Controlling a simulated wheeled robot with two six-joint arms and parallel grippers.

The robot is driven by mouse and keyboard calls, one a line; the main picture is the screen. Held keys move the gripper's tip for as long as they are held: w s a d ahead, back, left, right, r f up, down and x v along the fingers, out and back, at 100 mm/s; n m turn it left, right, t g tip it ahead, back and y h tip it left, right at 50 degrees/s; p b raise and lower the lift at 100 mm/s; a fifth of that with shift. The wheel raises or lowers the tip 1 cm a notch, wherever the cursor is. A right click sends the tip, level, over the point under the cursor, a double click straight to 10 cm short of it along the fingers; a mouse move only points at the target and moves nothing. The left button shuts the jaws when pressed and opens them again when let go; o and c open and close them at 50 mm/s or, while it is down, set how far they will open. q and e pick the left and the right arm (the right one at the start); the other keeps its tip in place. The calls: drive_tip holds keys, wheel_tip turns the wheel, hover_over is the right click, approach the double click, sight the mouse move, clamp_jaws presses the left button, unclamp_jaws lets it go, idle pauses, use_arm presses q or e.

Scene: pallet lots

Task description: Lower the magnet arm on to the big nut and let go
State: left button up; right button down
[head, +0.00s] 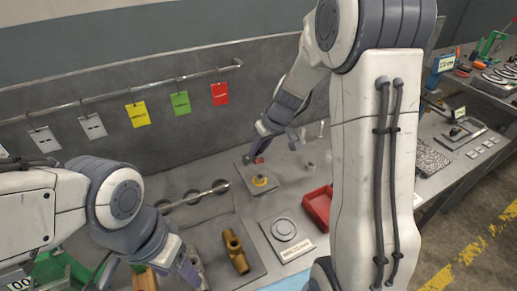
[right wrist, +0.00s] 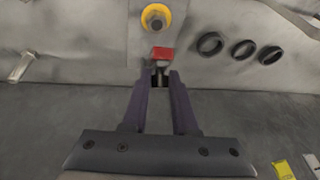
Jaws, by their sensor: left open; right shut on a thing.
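A big hex nut (head: 260,181) sits in a yellow ring on a grey plate (head: 283,186); the nut also shows in the right wrist view (right wrist: 155,18). My right gripper (head: 260,146) is beside this plate, at its back edge. It is shut on a small dark piece with a red block (right wrist: 162,53) at its end, which seems to be the magnet arm (right wrist: 161,69). The red block lies between my fingertips and the nut; its height above the plate is unclear. My left gripper (head: 193,275) is open at the lower left, partly cut off by the frame.
A brass fitting (head: 235,252) lies near my left gripper. A round disc on a plate (head: 285,231) and a red tray (head: 316,207) are on the front right. Several dark rings (right wrist: 243,49) lie left of the nut in the head view. Coloured tags hang behind.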

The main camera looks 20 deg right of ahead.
drive_tip(key=shift+s+f, duration=0.15)
drive_tip(key=c, duration=0.7)
unclamp_jaws()
drive_tip(key=shift+r, duration=0.6)
drive_tip(key=v, duration=0.9)
drive_tip(key=shift+s+d+r, duration=0.1)
drive_tip(key=shift+s+r, duration=0.05)
